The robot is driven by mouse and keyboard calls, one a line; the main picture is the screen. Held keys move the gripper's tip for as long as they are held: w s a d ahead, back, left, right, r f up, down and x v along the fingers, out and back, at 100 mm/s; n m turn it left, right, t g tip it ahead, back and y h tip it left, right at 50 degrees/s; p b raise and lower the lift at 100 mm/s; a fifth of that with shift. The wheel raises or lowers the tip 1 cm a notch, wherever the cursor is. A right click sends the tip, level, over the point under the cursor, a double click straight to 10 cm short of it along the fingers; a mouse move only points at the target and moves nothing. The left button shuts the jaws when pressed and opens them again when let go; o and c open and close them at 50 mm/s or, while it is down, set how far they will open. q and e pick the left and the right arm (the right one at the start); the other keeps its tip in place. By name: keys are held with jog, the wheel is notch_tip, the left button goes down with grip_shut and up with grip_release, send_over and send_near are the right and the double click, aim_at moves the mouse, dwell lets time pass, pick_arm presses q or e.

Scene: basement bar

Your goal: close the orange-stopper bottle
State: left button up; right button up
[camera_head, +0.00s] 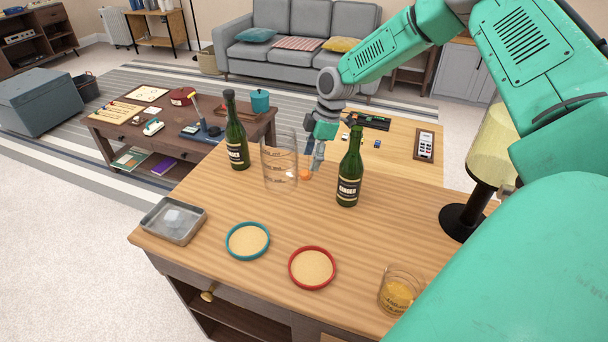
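Two dark green bottles with black labels stand upright on the wooden counter: a left bottle (237,145) and a right bottle (349,178). A small orange stopper (305,175) shows between them, at the right side of a clear glass pitcher (279,165). My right gripper (314,160) points down just left of the right bottle, its fingertips close to the stopper. I cannot tell whether the fingers hold the stopper or are only beside it. The bottle mouths are too small to read clearly. My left gripper is not in view.
On the counter are a metal tray (172,225), a teal-rimmed coaster (248,258), a red-rimmed coaster (331,279) and a glass with amber drink (397,291). A lamp (463,221) stands at the right.

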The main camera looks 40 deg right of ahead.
aim_at(305, 172)
jog(key=shift+d+f, duration=0.15)
jog(key=shift+d, duration=0.15)
jog(key=f, duration=0.1)
jog(key=a+f, duration=0.1)
jog(key=f, duration=0.1)
jog(key=w+a+f, duration=0.1)
jog(key=shift+a+f, duration=0.25)
jog(key=shift+d, duration=0.2)
jog(key=shift+d, duration=0.1)
jog(key=shift+f, duration=0.1)
jog(key=shift+c, duration=0.9)
jog(key=shift+s, duration=0.1)
jog(key=c, duration=0.7)
jog(key=shift+o, duration=0.2)
